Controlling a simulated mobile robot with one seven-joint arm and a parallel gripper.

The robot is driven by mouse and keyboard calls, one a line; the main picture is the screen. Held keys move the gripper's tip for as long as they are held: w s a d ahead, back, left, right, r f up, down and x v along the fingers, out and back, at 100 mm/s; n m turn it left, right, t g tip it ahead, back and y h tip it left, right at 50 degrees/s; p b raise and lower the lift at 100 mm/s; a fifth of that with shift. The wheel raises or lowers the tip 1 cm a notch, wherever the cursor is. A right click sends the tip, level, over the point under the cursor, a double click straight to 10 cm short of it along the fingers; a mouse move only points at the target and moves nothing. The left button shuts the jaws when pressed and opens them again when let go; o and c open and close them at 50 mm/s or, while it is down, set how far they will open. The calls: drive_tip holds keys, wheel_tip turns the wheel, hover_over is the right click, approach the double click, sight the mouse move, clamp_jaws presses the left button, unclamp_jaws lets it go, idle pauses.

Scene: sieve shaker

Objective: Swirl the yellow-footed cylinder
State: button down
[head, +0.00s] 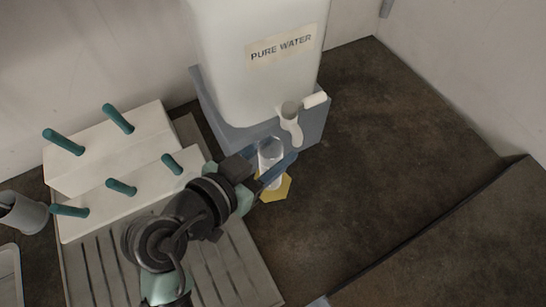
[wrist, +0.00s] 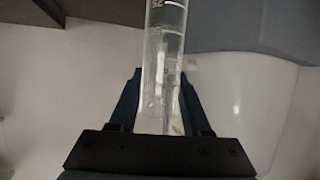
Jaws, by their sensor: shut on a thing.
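The yellow-footed cylinder is clear, with a yellow hexagonal foot (head: 276,188), and stands in front of the water container in the head view. Its glass body (head: 270,152) is under the spout area. My gripper (head: 272,168) reaches it from the left and is shut around the body above the foot. In the wrist view the cylinder (wrist: 163,70) runs up between the two dark fingers of my gripper (wrist: 160,105), with graduation marks near the top edge. The foot is out of the wrist view. I cannot tell whether the foot touches the counter.
A white container labelled PURE WATER (head: 225,60) stands on a blue-grey stand (head: 313,126), with its tap (head: 290,122) close to the cylinder. A white rack with teal pegs (head: 80,155) and a ribbed drainboard (head: 228,270) lie left. The dark counter (head: 390,130) is clear at right.

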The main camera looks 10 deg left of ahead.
drive_tip(key=shift+r+p, duration=0.35)
drive_tip(key=shift+r, duration=1.6)
wheel_tip(320, 180, up, 5)
drive_tip(key=p, duration=0.4)
drive_tip(key=shift+r+p, duration=0.15)
drive_tip(key=shift+p, duration=0.25)
